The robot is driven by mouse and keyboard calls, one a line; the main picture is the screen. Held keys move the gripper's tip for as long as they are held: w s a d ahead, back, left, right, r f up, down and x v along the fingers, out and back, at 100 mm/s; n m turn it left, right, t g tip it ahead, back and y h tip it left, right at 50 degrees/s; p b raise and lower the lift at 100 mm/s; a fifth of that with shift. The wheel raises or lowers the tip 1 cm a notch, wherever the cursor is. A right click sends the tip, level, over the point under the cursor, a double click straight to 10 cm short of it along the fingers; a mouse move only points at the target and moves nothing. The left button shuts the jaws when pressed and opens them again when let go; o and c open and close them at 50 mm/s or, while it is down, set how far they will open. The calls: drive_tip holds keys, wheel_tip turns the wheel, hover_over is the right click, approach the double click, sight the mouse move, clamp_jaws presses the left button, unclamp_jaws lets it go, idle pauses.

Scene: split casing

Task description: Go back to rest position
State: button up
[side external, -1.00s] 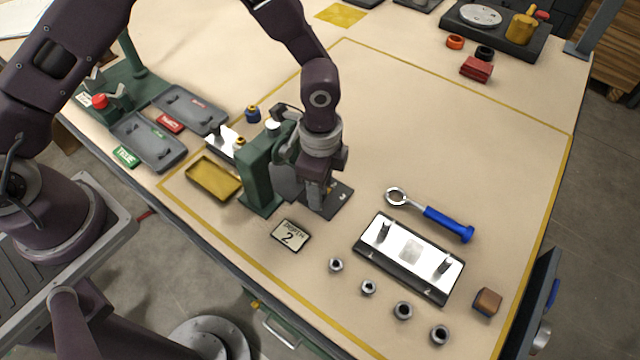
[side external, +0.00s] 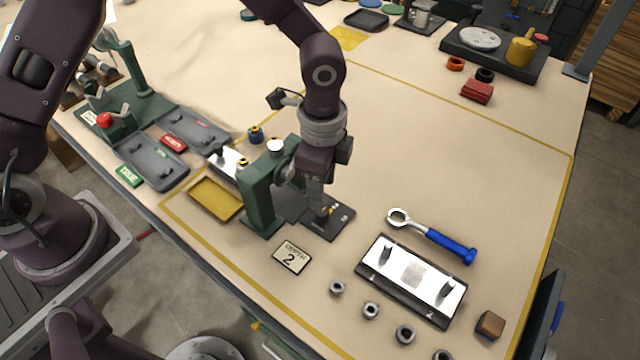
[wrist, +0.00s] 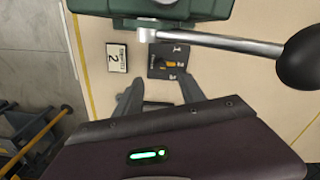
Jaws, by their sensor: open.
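My gripper (side external: 318,200) points down just right of the green press (side external: 260,195), above a dark plate (side external: 340,222). Its two fingers are apart in the wrist view (wrist: 158,92), with nothing seen between them. The dark plate also shows in the wrist view (wrist: 160,58), beyond the fingertips, with small marks on it. The green press body (wrist: 150,8) is at the top there, and a metal lever (wrist: 225,42) with a black knob (wrist: 305,60) reaches right from it. The gripper partly hides the press in the side view.
A blue-handled wrench (side external: 435,238), a metal plate with posts (side external: 410,280) and several small metal sockets lie right. A "2" card (side external: 291,256) lies in front. A yellow tray (side external: 215,198) and grey casing halves (side external: 150,160) are left.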

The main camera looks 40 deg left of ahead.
drive_tip(key=s+a+r+n+t, duration=0.1)
drive_tip(key=s+a+r+n, duration=0.15)
drive_tip(key=a+r, duration=0.4)
drive_tip(key=s+a+r+n+t, duration=0.2)
drive_tip(key=a+r+n, duration=0.15)
drive_tip(key=r, duration=0.65)
drive_tip(key=s+a+r+n+t, duration=0.1)
drive_tip(key=s+a+r+n, duration=0.2)
drive_tip(key=s, duration=0.4)
drive_tip(key=s+a+r+n+t, duration=0.1)
drive_tip(key=s+a+r+n, duration=0.1)
drive_tip(key=s+n, duration=0.3)
drive_tip(key=s+r, duration=0.1)
drive_tip(key=s, duration=0.2)
drive_tip(key=shift+s+a+r+t, duration=0.2)
drive_tip(key=shift+a+r+t, duration=0.1)
drive_tip(key=shift+a, duration=0.1)
